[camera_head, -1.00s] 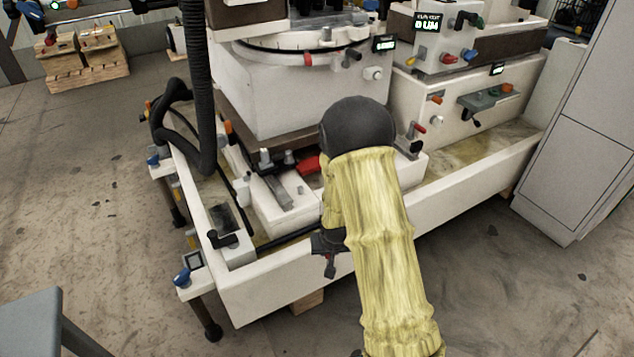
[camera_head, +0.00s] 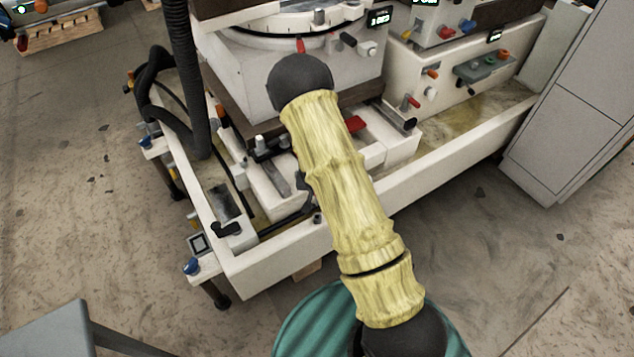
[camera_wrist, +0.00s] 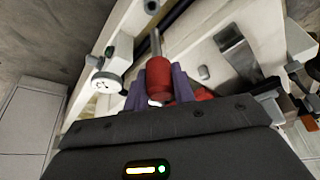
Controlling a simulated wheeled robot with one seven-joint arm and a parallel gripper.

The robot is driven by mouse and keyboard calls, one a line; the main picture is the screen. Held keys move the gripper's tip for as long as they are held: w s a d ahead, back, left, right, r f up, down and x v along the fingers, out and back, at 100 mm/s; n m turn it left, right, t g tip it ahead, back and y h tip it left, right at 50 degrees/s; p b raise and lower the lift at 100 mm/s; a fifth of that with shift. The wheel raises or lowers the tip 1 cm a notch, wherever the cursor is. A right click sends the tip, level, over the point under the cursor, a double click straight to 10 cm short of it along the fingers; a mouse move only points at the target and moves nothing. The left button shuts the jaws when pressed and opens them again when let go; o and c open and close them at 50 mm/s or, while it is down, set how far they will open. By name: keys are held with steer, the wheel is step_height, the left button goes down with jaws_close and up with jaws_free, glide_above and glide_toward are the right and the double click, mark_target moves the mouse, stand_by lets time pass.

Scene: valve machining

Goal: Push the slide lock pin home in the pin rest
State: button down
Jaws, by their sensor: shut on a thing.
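My gripper (camera_wrist: 160,88) is shut on the red grip of a pin (camera_wrist: 158,68) in the wrist view, which I take to be the slide lock pin. One purple finger is on each side of the grip. The pin's metal shank (camera_wrist: 155,42) points away from the gripper, toward a pale machine part. I cannot tell whether its tip is inside anything. I cannot make out the pin rest with certainty. In the head view, my yellow-sleeved arm hides the pin and most of the gripper, by the machine's front left.
The white machine base (camera_head: 395,195) has a raised rim and a tray. A red part (camera_head: 355,123) shows beside my arm. A black hose (camera_head: 190,80) hangs at the left. A grey cabinet (camera_head: 575,115) stands at the right. A white dial block (camera_wrist: 107,84) is near the gripper.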

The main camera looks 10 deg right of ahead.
steer(key=shift+w+f+b, duration=0.1)
steer(key=shift+f+b, duration=0.65)
steer(key=shift+f, duration=0.35)
steer(key=shift+a+f+b, duration=0.15)
steer(key=shift+f+b, duration=0.3)
steer(key=shift+f, duration=0.2)
steer(key=shift+f+b, duration=0.75)
steer(key=shift+f, duration=0.4)
steer(key=shift+d, duration=0.2)
steer(key=shift+s+a, duration=0.2)
steer(key=shift+f+b, duration=1.25)
steer(key=shift+f, duration=0.85)
